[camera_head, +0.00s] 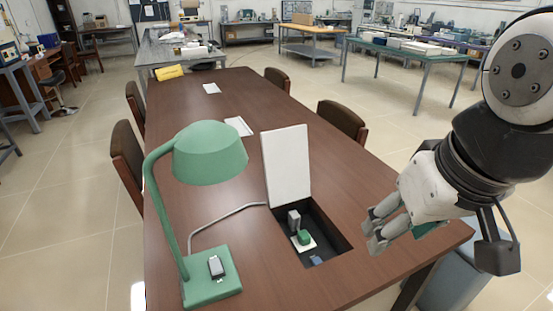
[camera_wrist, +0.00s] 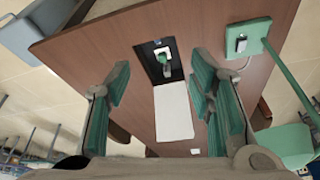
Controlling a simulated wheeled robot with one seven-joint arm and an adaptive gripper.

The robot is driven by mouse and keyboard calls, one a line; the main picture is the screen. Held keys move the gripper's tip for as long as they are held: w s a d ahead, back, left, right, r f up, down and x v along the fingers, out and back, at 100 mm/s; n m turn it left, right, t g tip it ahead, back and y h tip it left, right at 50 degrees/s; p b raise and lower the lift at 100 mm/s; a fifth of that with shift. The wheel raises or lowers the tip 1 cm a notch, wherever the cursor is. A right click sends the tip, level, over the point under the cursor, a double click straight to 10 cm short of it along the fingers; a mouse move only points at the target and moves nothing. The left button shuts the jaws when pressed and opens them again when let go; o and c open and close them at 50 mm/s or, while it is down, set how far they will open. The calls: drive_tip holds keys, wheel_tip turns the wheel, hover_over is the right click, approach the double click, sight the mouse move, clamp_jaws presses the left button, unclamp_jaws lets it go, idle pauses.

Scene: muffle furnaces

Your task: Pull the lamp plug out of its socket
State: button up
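A green desk lamp (camera_head: 209,155) stands on the left of a brown table. Its pale cord (camera_head: 228,213) runs to a dark recessed box (camera_head: 335,248) with a raised white lid (camera_head: 286,165). In the box, a green plug-like piece (camera_head: 304,237) sits on a white socket plate (camera_head: 303,247), beside an upright grey block (camera_head: 294,220). The wrist view shows the green piece (camera_wrist: 163,57) still at the plate. My gripper (camera_head: 371,229) is open and empty, above the table to the right of the box. Its green-padded fingers (camera_wrist: 160,88) are well apart in the wrist view.
The raised lid bounds the box's far side, and the lamp stands to its left. A small blue item (camera_head: 316,261) lies at the box's near end. Chairs (camera_head: 343,119) line the table. Papers (camera_head: 238,126) lie farther back.

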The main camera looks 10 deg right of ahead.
drive_tip(key=w+f+g+b, duration=0.1)
drive_tip(key=w+f+b, duration=0.15)
drive_tip(key=w, duration=0.95)
drive_tip(key=n+g+b, duration=0.3)
drive_tip(key=b, duration=0.1)
hover_over(304, 233)
wheel_tip(304, 233, down, 30)
wheel_tip(304, 233, down, 13)
drive_tip(key=shift+a+f+b, duration=0.1)
drive_tip(key=shift+b, duration=0.2)
clamp_jaws()
